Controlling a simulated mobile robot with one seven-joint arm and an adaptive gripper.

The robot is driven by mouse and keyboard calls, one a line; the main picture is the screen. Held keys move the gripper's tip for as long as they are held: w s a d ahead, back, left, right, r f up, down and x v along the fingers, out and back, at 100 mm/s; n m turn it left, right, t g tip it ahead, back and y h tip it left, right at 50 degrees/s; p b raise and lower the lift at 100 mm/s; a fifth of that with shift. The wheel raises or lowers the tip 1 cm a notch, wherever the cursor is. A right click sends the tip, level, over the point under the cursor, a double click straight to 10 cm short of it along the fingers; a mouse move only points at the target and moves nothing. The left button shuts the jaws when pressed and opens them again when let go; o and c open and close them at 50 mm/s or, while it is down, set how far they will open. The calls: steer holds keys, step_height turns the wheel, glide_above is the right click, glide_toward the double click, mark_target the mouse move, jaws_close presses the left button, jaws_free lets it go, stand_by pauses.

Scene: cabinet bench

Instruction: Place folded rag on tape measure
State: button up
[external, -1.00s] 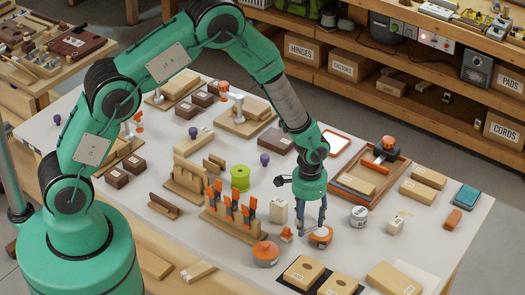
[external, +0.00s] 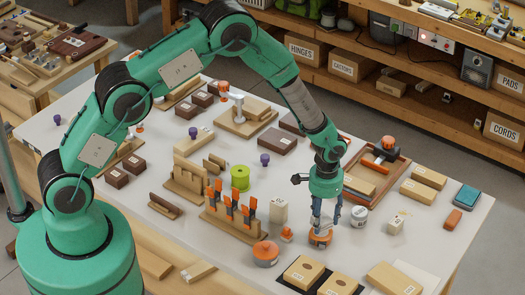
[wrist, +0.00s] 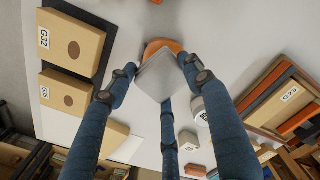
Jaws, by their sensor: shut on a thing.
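The folded rag (wrist: 158,76) is a light grey square pad, tilted, between the blue fingers of my gripper (wrist: 155,78) in the wrist view. My gripper is shut on it. In the external view my gripper (external: 324,222) points down over the orange and grey tape measure (external: 320,239), which stands on the white bench. In the wrist view the orange top of the tape measure (wrist: 163,46) shows past the rag, which hides the rest. I cannot tell whether the rag touches it.
A small orange-topped item (external: 287,234) and a round orange-lidded pot (external: 266,254) stand to the left. A grey-white tin (external: 358,217) is close on the right. Wooden blocks on a black mat (external: 288,281) lie in front. A wooden tray (external: 405,165) is behind.

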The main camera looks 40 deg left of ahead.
mark_target(323, 219)
steer(key=shift+f, duration=1.35)
steer(key=shift+f, duration=0.15)
steer(key=o, duration=1)
steer(key=shift+c, duration=0.2)
steer(key=shift+r, duration=0.2)
steer(key=shift+r, duration=5.95)
